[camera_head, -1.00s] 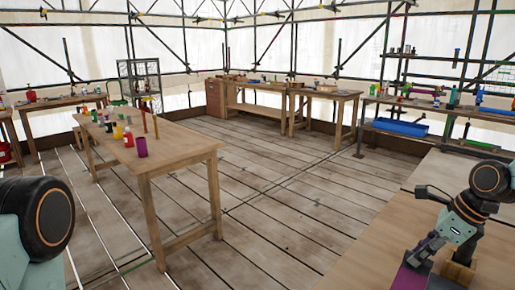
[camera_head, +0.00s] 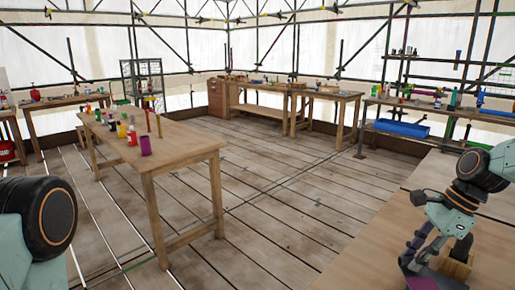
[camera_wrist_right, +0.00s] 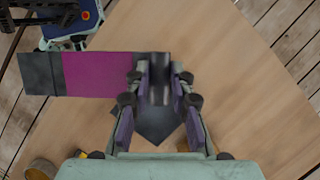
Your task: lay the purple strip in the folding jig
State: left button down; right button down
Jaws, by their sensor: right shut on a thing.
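The purple strip (camera_wrist_right: 92,75) lies across the left of the right wrist view, with a dark grey end section at its left. Its right end runs in between the fingers of my right gripper (camera_wrist_right: 160,80), which is shut on it; the fingers hide part of this end. A dark pointed piece shows below the fingers. In the head view my right gripper (camera_head: 415,262) is low over the near-right table, and a little of the strip (camera_head: 424,284) shows at the bottom edge. I cannot make out the folding jig for certain. My left gripper is out of view.
A long wooden table (camera_head: 180,145) with several coloured containers stands at the left. Open plank floor lies between.

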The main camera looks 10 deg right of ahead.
jog(key=shift+a+r+n+g, duration=0.25)
jog(key=shift+a+n, duration=0.2)
jog(key=shift+n, duration=0.35)
jog(key=s+a+f+n+g+h+b, duration=0.1)
jog(key=s+a+f+n+g+h, duration=0.15)
jog(key=a+n, duration=0.55)
jog(key=s+a+f+n+g+h, duration=0.1)
jog(key=s+a+n+g, duration=0.15)
jog(key=a+n, duration=0.65)
jog(key=s+a+f+n+b, duration=0.1)
jog(key=s+a+f, duration=0.2)
jog(key=s+f, duration=0.1)
jog(key=shift+s+f+n+h, duration=0.15)
jog(key=shift+f+n+h, duration=0.25)
jog(key=shift+f, duration=0.3)
